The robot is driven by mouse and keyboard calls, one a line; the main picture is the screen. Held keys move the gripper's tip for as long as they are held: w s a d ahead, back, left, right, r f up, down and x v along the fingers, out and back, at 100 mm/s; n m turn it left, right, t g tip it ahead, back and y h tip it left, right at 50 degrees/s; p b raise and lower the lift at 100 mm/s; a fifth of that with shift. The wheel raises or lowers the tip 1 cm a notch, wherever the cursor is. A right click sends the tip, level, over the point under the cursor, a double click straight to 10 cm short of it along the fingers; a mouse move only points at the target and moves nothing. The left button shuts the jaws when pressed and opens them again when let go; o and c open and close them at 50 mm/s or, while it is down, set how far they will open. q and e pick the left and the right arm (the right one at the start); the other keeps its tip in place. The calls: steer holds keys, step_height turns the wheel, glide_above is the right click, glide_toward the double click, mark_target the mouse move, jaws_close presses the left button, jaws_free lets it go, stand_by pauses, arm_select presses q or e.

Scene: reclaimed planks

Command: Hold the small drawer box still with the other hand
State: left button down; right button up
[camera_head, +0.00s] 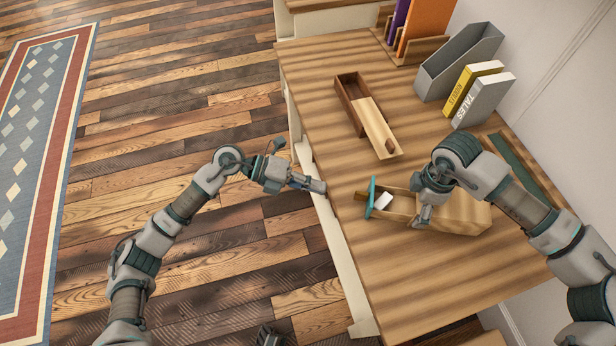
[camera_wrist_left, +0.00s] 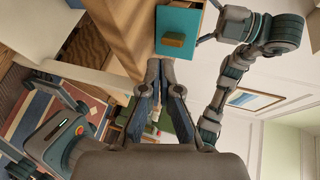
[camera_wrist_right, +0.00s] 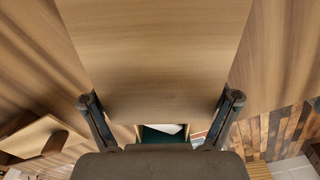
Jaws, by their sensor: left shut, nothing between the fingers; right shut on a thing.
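The small drawer box (camera_head: 462,214) is light wood and lies on the desk. Its drawer is pulled out to the left, with a teal front (camera_head: 371,198) and a white item (camera_head: 384,200) inside. My right gripper (camera_head: 425,216) is shut on the box; in the right wrist view its fingers (camera_wrist_right: 160,106) straddle the box's wooden body (camera_wrist_right: 155,55). My left gripper (camera_head: 321,187) is shut and empty by the desk's left edge, apart from the teal front. In the left wrist view the fingertips (camera_wrist_left: 161,66) are just below the teal front (camera_wrist_left: 183,22) and its wooden knob (camera_wrist_left: 173,40).
The wooden desk (camera_head: 325,75) also carries a long narrow box with a sliding lid (camera_head: 365,113), a grey file holder (camera_head: 455,65), and yellow and grey books (camera_head: 485,97). A green strip (camera_head: 518,165) lies near the wall. Open floor lies left of the desk.

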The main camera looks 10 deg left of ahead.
arm_select(q)
glide_toward(385, 201)
steer(key=shift+a+f, duration=0.85)
steer(key=shift+f, duration=0.15)
steer(key=shift+d, duration=0.4)
steer(key=d, duration=0.7)
steer(key=w+d, duration=0.1)
steer(key=d, duration=0.2)
steer(key=shift+d, duration=0.25)
steer(key=shift+s, duration=0.1)
steer(key=shift+a, duration=0.1)
